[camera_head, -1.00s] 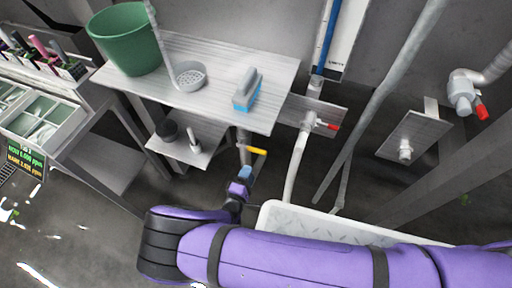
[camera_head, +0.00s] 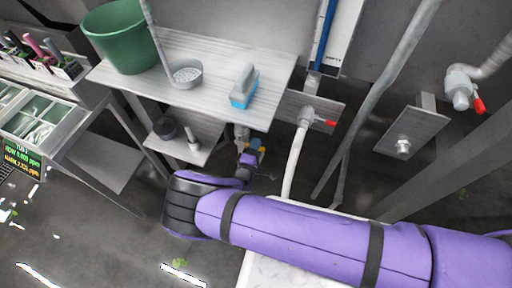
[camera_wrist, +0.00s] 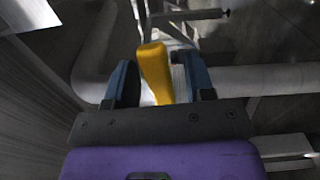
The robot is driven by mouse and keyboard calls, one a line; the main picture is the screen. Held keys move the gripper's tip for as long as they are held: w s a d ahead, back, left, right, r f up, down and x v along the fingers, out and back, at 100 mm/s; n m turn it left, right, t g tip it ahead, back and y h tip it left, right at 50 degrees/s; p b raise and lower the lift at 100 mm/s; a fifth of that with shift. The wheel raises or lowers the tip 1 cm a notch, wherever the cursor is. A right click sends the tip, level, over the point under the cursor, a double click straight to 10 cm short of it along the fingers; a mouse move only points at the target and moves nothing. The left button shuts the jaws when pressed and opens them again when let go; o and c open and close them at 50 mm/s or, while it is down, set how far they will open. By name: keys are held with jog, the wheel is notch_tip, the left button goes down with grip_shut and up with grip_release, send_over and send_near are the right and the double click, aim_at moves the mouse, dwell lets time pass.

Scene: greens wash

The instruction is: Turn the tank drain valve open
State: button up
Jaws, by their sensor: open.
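A valve with a yellow lever (camera_wrist: 154,68) sits on a pipe below the grey bench; its grey body shows in the head view (camera_head: 242,133). In the wrist view the lever stands between the two blue fingers of my gripper (camera_wrist: 160,84). The fingers are open, one on each side of it. A gap shows on the lever's right; on the left the gap is small, and I cannot tell if it touches. In the head view my gripper (camera_head: 252,155) is under the bench edge and hides most of the lever.
The grey bench (camera_head: 215,65) carries a green bucket (camera_head: 122,38), a round strainer (camera_head: 186,74) and a blue-and-grey brush (camera_head: 244,88). Two red-handled valves (camera_head: 322,121) (camera_head: 470,98) are on the right. A slanted pipe (camera_head: 375,100) stands right of my gripper.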

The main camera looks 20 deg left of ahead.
jog(key=shift+c, duration=0.5)
grip_shut()
